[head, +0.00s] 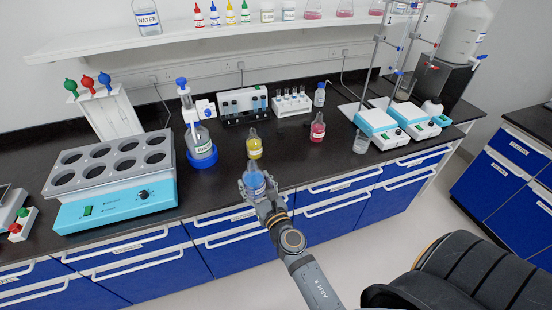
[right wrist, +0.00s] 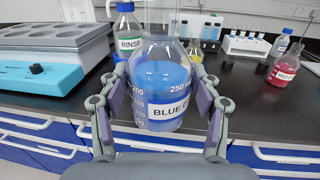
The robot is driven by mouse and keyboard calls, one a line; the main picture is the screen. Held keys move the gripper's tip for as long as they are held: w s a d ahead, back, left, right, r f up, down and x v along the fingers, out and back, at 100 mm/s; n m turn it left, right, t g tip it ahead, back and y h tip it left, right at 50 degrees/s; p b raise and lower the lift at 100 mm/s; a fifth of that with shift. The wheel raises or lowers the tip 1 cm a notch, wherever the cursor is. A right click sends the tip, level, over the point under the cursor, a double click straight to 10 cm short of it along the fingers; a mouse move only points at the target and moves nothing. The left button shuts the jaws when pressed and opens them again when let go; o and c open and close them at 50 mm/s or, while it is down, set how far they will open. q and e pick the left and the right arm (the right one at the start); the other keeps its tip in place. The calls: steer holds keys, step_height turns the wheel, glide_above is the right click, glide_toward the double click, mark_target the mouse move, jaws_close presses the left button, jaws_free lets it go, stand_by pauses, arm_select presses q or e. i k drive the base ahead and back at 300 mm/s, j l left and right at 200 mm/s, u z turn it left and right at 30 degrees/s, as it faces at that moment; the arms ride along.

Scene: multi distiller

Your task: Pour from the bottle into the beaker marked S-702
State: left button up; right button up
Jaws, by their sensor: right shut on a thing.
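My right gripper (head: 254,188) is shut on a bottle of blue liquid (head: 254,180), near the counter's front edge. In the right wrist view the blue bottle (right wrist: 162,85) stands upright between the two fingers, with a white label reading "BLUE" and a cut-off letter. A small clear beaker (head: 361,143) with a white label stands on the counter to the right, in front of the hotplates; its marking is too small to read. The gripper and bottle are well to the left of this beaker. My left gripper is not in view.
A yellow bottle (head: 254,146) stands just behind the blue one, and a red bottle (head: 318,128) stands between it and the beaker. A rinse bottle (head: 199,143), a water bath (head: 112,180), a tube rack (head: 292,103) and hotplates (head: 378,125) stand around. The counter's front middle is fairly clear.

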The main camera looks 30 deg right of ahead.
mark_target(362, 142)
steer(key=z, duration=1.2)
steer(key=i+l+u, duration=0.6)
steer(key=l+u, duration=0.15)
